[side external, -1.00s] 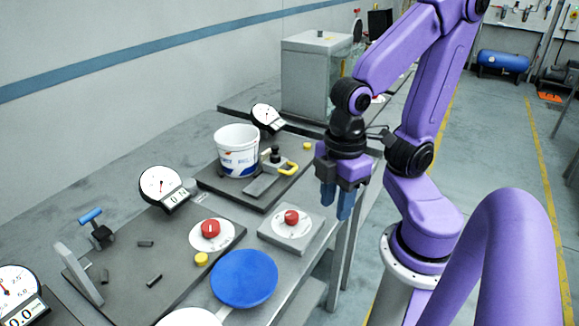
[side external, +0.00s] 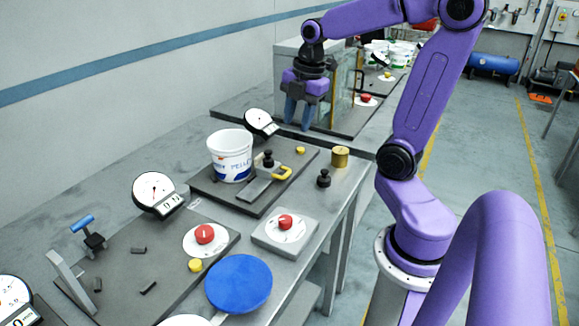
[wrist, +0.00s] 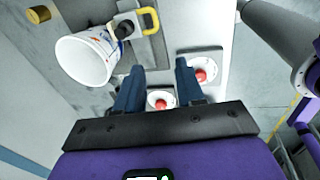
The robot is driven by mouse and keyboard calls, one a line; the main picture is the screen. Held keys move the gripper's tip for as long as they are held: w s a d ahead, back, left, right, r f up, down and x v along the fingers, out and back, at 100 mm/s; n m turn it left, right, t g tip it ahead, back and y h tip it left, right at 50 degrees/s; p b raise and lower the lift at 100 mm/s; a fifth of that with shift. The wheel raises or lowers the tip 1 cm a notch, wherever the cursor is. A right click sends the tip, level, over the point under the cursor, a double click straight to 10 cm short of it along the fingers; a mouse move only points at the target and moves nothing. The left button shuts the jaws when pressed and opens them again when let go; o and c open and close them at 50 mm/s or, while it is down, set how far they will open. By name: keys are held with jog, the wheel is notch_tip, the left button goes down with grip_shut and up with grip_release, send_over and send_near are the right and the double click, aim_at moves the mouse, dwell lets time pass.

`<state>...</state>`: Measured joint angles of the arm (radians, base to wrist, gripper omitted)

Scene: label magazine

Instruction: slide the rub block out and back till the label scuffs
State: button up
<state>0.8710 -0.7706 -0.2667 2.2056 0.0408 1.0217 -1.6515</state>
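A white bucket (side external: 231,160) with a printed label stands upright on a dark plate at the middle of the bench. It also shows in the wrist view (wrist: 82,62). Against its right front is a grey block (side external: 256,187) with a black knob (side external: 268,159) and a yellow handle (side external: 283,173), which I take for the rub block. The handle also shows in the wrist view (wrist: 150,20). My gripper (side external: 296,126) is beyond the bucket, above the bench and apart from the block. Its blue fingers are spread and empty. I cannot tell whether the label is scuffed.
A brass cylinder (side external: 340,157) and a black knobbed weight (side external: 323,178) stand right of the plate. A dial gauge (side external: 261,123) stands behind the bucket. Red-knobbed dials (side external: 285,222) and a blue disc (side external: 239,284) lie nearer. A glass-sided cabinet (side external: 345,80) is behind my gripper.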

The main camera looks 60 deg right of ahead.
jog(key=d, duration=0.2)
send_near(288, 172)
jog(key=f, duration=0.2)
jog(key=w+f, duration=0.1)
jog(key=f, duration=0.4)
jog(key=shift+w+a+f, duration=0.1)
jog(key=shift+w+f, duration=0.1)
jog(key=shift+f, duration=0.1)
grip_shut()
